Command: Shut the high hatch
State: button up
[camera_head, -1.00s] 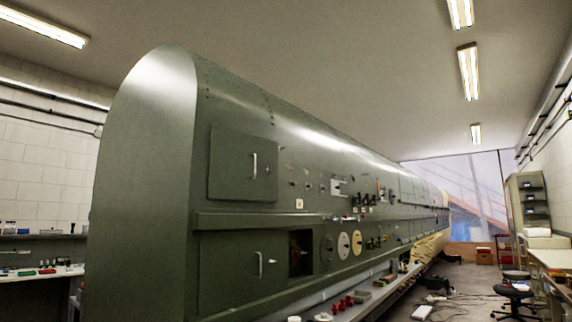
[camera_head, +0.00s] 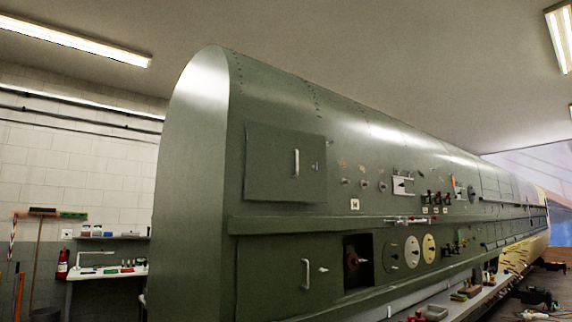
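The high hatch (camera_head: 270,168) is a flat green rectangular panel in the upper part of the green fuselage end section, left of centre in the head view. A pale upright handle (camera_head: 296,162) sits near its right edge. The panel lies close to the skin; I cannot tell whether it is fully shut or slightly ajar. My gripper and arm are not in view.
A lower hatch (camera_head: 270,275) with its own handle sits below a ledge (camera_head: 300,222). Beside it is a dark square opening (camera_head: 358,262). A bench (camera_head: 110,272) and red extinguisher (camera_head: 62,265) stand at the left. A long shelf with small parts runs along the fuselage.

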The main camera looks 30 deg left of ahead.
aim_at(280, 161)
jog(key=u, duration=0.6)
jog(key=i, duration=1.35)
jog(key=u, duration=0.5)
